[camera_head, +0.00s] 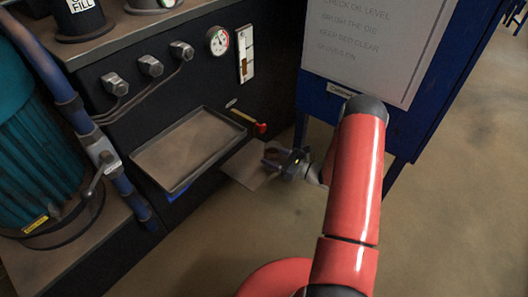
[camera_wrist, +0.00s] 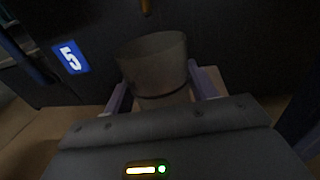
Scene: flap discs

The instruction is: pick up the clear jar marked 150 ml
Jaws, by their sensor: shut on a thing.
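In the wrist view a grey, see-through-looking jar (camera_wrist: 153,58) with an open top stands between the two fingers of my gripper (camera_wrist: 160,80). The fingers press on its two sides, so my gripper is shut on it. A dark band runs round its lower part. No 150 ml mark can be read on it. In the head view my gripper (camera_head: 283,158) is over a small plate (camera_head: 246,168) low on the front of the dark machine. The jar is too small and dark to make out there. I cannot tell whether its base touches the plate.
A shallow tray (camera_head: 180,150) juts out left of the plate. A red-tipped lever (camera_head: 250,122) is just above. A blue cabinet (camera_head: 400,125) with a paper notice stands at the right. A blue label with a 5 (camera_wrist: 70,57) is on the dark front. Open floor lies below.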

